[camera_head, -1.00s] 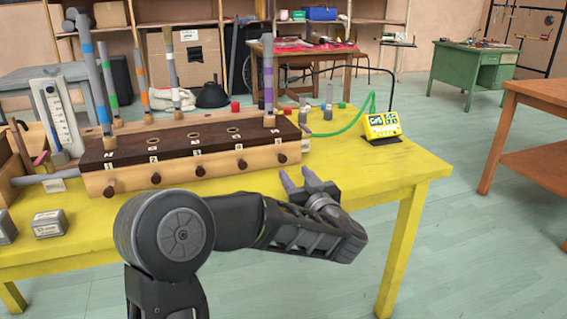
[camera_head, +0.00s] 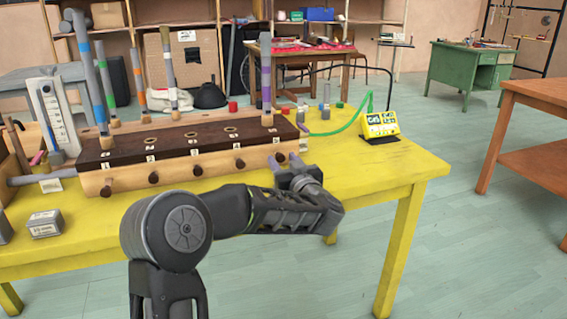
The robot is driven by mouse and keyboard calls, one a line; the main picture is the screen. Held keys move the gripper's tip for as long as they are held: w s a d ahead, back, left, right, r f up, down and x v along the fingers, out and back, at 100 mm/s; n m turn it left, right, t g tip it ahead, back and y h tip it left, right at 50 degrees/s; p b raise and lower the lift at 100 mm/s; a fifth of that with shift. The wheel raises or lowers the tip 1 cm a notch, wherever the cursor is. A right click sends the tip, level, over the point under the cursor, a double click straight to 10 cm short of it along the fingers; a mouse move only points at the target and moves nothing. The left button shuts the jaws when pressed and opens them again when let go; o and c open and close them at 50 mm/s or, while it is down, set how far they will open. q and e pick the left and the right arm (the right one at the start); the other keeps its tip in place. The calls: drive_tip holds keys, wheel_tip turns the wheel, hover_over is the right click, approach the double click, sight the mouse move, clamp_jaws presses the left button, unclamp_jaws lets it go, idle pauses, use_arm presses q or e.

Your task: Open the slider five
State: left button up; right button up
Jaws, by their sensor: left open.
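The long wooden box (camera_head: 130,178) with a dark top stands on the yellow table and has a row of dark knobs along its front. The slider five knob (camera_head: 280,157) is the rightmost one, under the last small label. My left gripper (camera_head: 285,163) is open, with its purple-grey fingertips on either side of this knob in the picture. I cannot tell whether they touch it. A grey tube with a purple band (camera_head: 266,80) stands upright at the box's right end. My right gripper is not in view.
A yellow meter (camera_head: 379,125) with a green cable stands right of the box. Another tall banded tube (camera_head: 87,70) rises at the box's left end. Small metal blocks (camera_head: 45,224) lie at the front left. The table's right part (camera_head: 400,165) is clear.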

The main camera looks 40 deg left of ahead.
use_arm(q)
drive_tip(key=shift+c, duration=0.4)
clamp_jaws()
idle(0.9)
